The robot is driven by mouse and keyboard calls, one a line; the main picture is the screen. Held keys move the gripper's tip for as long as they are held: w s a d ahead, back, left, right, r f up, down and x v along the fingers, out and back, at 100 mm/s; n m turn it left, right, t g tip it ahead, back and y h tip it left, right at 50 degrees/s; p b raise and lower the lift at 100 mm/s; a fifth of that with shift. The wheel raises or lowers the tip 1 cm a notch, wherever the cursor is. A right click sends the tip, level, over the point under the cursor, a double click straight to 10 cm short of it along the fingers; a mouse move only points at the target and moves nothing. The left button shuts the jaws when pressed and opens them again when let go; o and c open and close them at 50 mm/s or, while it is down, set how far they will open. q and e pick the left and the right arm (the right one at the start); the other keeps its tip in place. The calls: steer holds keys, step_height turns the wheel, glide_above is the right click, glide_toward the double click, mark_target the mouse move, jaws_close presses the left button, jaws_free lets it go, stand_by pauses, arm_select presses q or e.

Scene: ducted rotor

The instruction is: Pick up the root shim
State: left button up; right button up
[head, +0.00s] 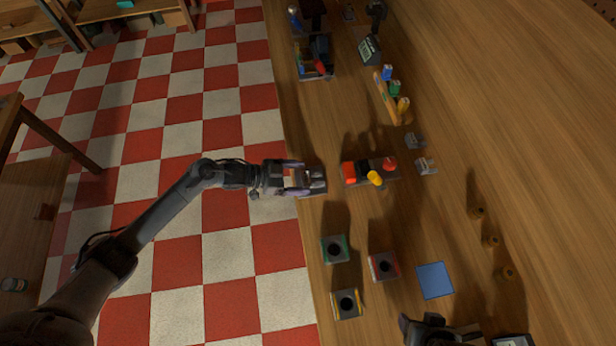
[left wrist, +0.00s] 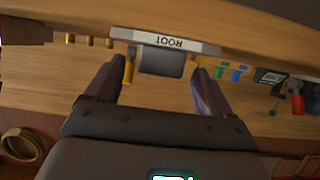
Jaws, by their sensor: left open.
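A dark grey block with a light plate marked ROOT, which I take for the root shim (left wrist: 162,62), sits between my left fingers in the left wrist view; the lettering is upside down. In the head view a dark grey block (head: 317,180) lies at the left edge of the table, right at the fingertips. My left gripper (head: 302,178) is open, its purple-grey fingers on either side of the block. The left gripper's fingers (left wrist: 158,72) show a gap beside the block; contact is unclear. I do not make out my right gripper.
A red, black and yellow fixture (head: 362,174) stands just right of the block on the wooden table. Green (head: 335,249), red (head: 383,266) and yellow (head: 346,304) square holders stand nearer. A blue pad (head: 435,281) lies flat. A dark shape (head: 430,330) at the bottom is unclear.

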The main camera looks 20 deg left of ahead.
arm_select(q)
steer(key=shift+x, duration=1.35)
arm_select(e)
steer(key=shift+r, duration=0.3)
arm_select(q)
steer(key=shift+r, duration=0.1)
steer(key=c, duration=1.1)
arm_select(e)
steer(key=shift+d, duration=0.15)
arm_select(q)
steer(key=shift+o, duration=0.2)
steer(key=shift+r, duration=0.1)
